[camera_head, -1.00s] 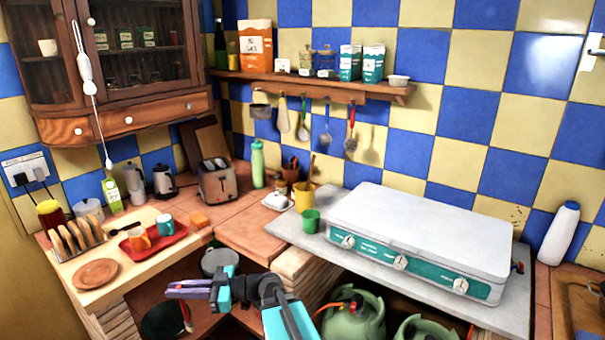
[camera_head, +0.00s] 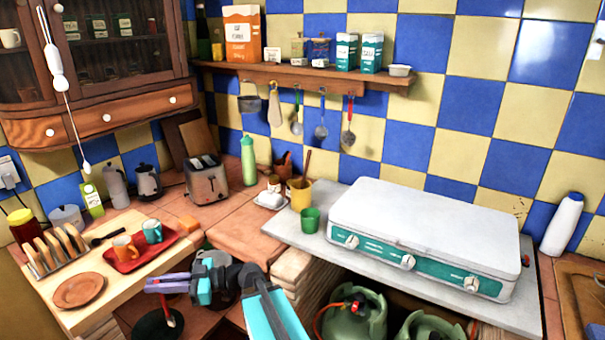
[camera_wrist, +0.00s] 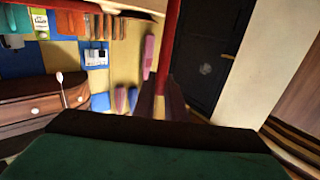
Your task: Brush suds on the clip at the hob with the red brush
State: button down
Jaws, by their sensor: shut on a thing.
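My gripper (camera_head: 168,284), with purple fingers, is low in front of the counter at the left of the head view. It is shut on the red brush, whose red shaft (camera_wrist: 172,35) rises from between the fingertips in the wrist view. In the head view a short red piece (camera_head: 172,318), seemingly the brush, shows below the fingers; its bristles cannot be made out. The white hob (camera_head: 430,217) with a green front panel sits on a grey slab. A small dark and red fitting (camera_head: 525,261) at its right end may hold the clip, too small to tell.
Two green gas cylinders (camera_head: 356,318) stand under the hob. A green cup (camera_head: 310,220) and yellow mug (camera_head: 300,194) stand left of it. A white bottle (camera_head: 563,224) is at its right. A red tray (camera_head: 142,250) with mugs lies on the left counter.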

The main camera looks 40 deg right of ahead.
jog(key=shift+d, duration=0.1)
jog(key=w+d+r+m+t+h, duration=0.15)
jog(key=d+r, duration=0.45)
jog(key=d, duration=1.2)
jog(key=d+r+n+t+h, duration=0.1)
jog(key=d+r+t+h, duration=0.3)
jog(key=d, duration=1.4)
jog(key=s+d+r, duration=0.2)
jog(key=d+r, duration=0.1)
jog(key=d, duration=0.4)
jog(key=s+d+r+g+h, duration=0.1)
jog(key=s+d+r, duration=0.2)
jog(key=d, duration=0.3)
jog(key=shift+d+r+m+p, duration=0.4)
jog(key=shift+m, duration=0.05)
jog(key=shift+f, duration=0.15)
notch_tip(320, 180, down, 6)
jog(key=shift+r+p, duration=0.15)
jog(key=shift+p, duration=0.9)
jog(key=shift+f+b, duration=0.6)
jog(key=shift+b, duration=0.15)
jog(key=shift+r, duration=0.15)
